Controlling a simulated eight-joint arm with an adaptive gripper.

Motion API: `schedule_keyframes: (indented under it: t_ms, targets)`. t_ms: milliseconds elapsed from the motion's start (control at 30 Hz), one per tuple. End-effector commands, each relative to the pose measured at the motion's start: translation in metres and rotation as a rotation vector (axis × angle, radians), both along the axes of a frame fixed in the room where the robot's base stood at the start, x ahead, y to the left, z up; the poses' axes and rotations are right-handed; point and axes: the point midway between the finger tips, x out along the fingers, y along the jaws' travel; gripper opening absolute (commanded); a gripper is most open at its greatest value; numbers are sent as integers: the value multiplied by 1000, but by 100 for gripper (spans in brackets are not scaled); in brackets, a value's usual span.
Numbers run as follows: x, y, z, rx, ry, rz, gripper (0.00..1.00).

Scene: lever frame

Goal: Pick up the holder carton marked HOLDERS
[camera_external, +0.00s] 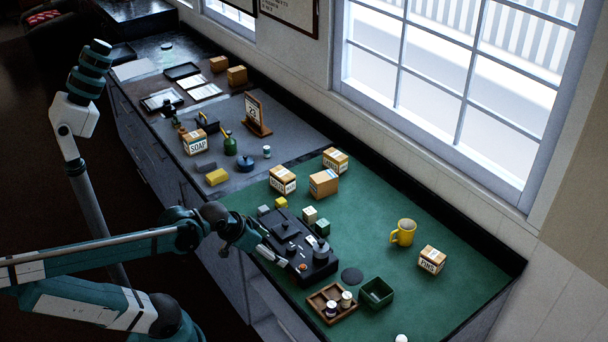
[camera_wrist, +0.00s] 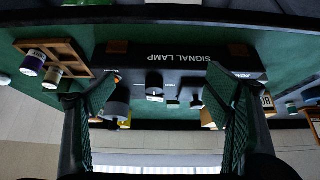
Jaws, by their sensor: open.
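A cardboard carton (camera_external: 283,181) with a dark-lettered white label stands on the green mat, behind and left of the black apparatus; its label may read HOLDERS, but the letters are too small to be sure. My gripper (camera_external: 272,256) is at the near-left side of the apparatus, apart from the carton. In the wrist view my gripper (camera_wrist: 160,84) is open, its two fingers spread with nothing held between them. The black apparatus (camera_wrist: 150,62), lettered SIGNAL LAMP, lies beyond the fingers. No HOLDERS label is readable in the wrist view.
Other cartons stand nearby: an orange-labelled one (camera_external: 323,184), one behind it (camera_external: 335,160), PINS (camera_external: 431,261) and SOAP (camera_external: 195,143). A yellow mug (camera_external: 403,232), green bin (camera_external: 377,293) and wooden tray (camera_external: 318,301) are at the right and front.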

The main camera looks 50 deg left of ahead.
Motion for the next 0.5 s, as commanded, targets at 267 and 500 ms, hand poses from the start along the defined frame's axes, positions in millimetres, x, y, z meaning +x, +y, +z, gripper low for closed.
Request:
schedule_keyframes:
  t_ms: [267, 500]
  targets:
    - [4, 1, 5, -7, 6, 13, 78]
    - [22, 7, 26, -36, 34, 70, 78]
